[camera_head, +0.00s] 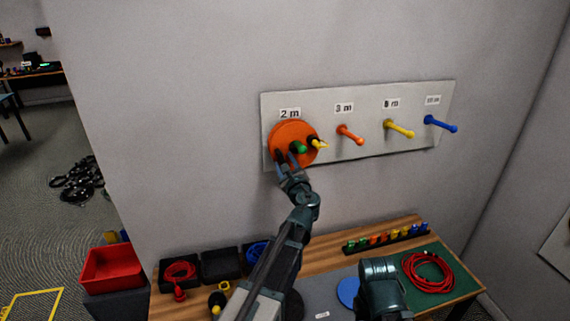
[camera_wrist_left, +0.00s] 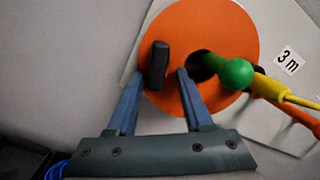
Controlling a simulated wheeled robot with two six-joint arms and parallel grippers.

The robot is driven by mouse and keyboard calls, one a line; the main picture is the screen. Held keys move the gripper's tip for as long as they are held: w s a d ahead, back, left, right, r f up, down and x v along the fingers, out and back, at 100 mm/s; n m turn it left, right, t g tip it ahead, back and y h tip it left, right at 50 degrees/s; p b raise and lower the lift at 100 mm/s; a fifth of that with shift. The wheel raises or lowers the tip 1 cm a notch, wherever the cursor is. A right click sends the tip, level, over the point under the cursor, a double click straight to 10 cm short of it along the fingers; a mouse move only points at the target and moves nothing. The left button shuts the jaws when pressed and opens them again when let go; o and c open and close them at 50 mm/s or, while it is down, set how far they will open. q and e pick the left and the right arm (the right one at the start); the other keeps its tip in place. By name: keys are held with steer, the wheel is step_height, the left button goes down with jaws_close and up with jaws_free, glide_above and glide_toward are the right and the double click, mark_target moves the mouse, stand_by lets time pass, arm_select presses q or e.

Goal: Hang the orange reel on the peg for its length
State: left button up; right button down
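The orange reel (camera_head: 285,132) is a flat disc against the pegboard under the "2 m" label. The green peg (camera_head: 298,147) comes out through its dark centre hole, which shows clearly in the left wrist view. A black knob (camera_wrist_left: 157,65) stands on the reel's face. My left gripper (camera_head: 288,163) is at the reel's lower part. In the left wrist view its two blue fingers (camera_wrist_left: 160,75) are apart, either side of the knob with visible gaps. A yellow piece with a dark end (camera_head: 317,143) shows before the reel's right edge. My right gripper is out of view.
To the right are an orange peg (camera_head: 350,135) marked "3 m", a yellow peg (camera_head: 399,129) with a blurred label and a blue peg (camera_head: 440,124). Below, the table holds black trays (camera_head: 220,265), a connector rack (camera_head: 387,239) and a red cable coil (camera_head: 428,271).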

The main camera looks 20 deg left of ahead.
arm_select(q)
steer(key=shift+s, duration=0.1)
steer(key=v, duration=1.4)
steer(key=s+d+f+n+g+h+b, duration=0.1)
steer(key=s+f+n+g, duration=0.3)
steer(key=f+n, duration=0.3)
steer(key=s+f+n+g+h+b, duration=0.15)
steer(key=s+f+n+g, duration=0.3)
steer(key=f, duration=0.55)
steer(key=s+d+f+n+g+h, duration=0.2)
steer(key=s+d+f, duration=0.1)
steer(key=s+d, duration=0.1)
steer(key=s+d+f+n+g+h+b, duration=0.1)
steer(key=s+d+f+n+g+h, duration=0.1)
steer(key=s+d+f+n, duration=0.1)
steer(key=s+d+f+n+g+h+b, duration=0.1)
steer(key=s+d+f+n+g+h, duration=0.1)
steer(key=s+d, duration=0.3)
steer(key=shift+s+d+f+g, duration=0.25)
steer(key=shift+s+f+g, duration=0.1)
steer(key=shift+s+f, duration=0.5)
